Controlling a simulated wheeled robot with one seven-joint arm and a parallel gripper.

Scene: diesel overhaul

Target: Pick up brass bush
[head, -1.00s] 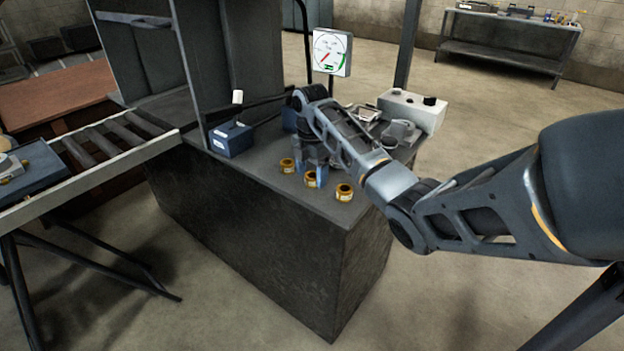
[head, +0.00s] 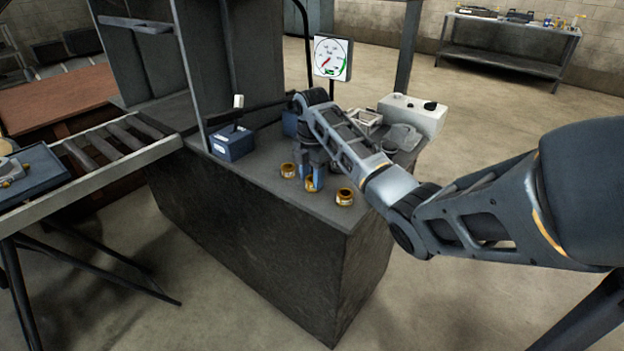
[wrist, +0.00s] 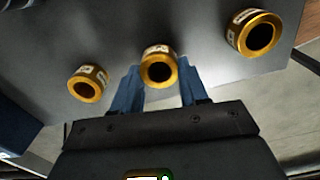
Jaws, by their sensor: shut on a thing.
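Three brass bushes with pale labels stand in a row on the dark bench top (head: 265,183). The middle brass bush (wrist: 158,68) sits between the blue fingers of my gripper (wrist: 160,82), which are shut on it. In the head view the middle bush (head: 310,184) shows between the fingertips, partly covered by them. The left bush (head: 288,170) also shows in the wrist view (wrist: 87,84). The right bush (head: 345,197) also shows in the wrist view (wrist: 254,34). Both stand apart from my fingers. I cannot tell whether the held bush touches the bench.
A blue box (head: 233,142) with a lever stands left of the bushes. A dial gauge (head: 331,57) and a white box (head: 411,115) stand behind my arm. A roller conveyor (head: 110,140) meets the bench at left. The bench's front edge is close to the bushes.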

